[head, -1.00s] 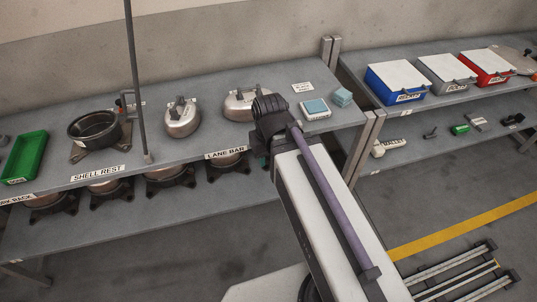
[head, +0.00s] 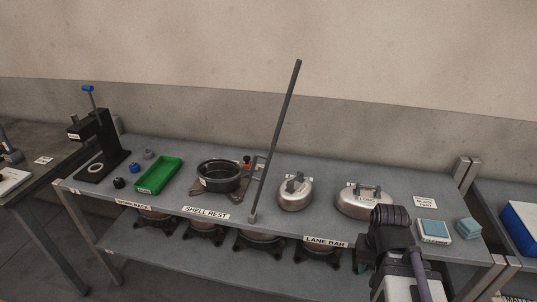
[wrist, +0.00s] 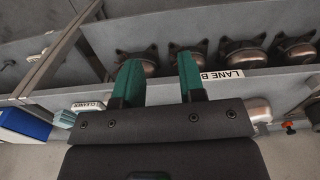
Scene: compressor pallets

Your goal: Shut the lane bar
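The lane bar (head: 276,138) is a thin dark grey rod, standing raised from a small foot at the bench's front edge in the head view. It leans right in the picture. The LANE BAR label (head: 325,242) is on the front edge to its right. In the wrist view the label (wrist: 222,77) is partly hidden by a finger. My gripper (wrist: 160,82) shows two green fingers spread apart with nothing between them. In the head view my arm hides most of the gripper, right of the label and apart from the bar. I cannot make out the bar in the wrist view.
A dark ring-shaped pot (head: 219,177) and green tray (head: 158,175) are left of the bar. Two metal shells, one (head: 295,192) near the bar and one (head: 362,202) farther right, stand on the bench. Several dark-footed units (head: 260,243) fill the lower shelf.

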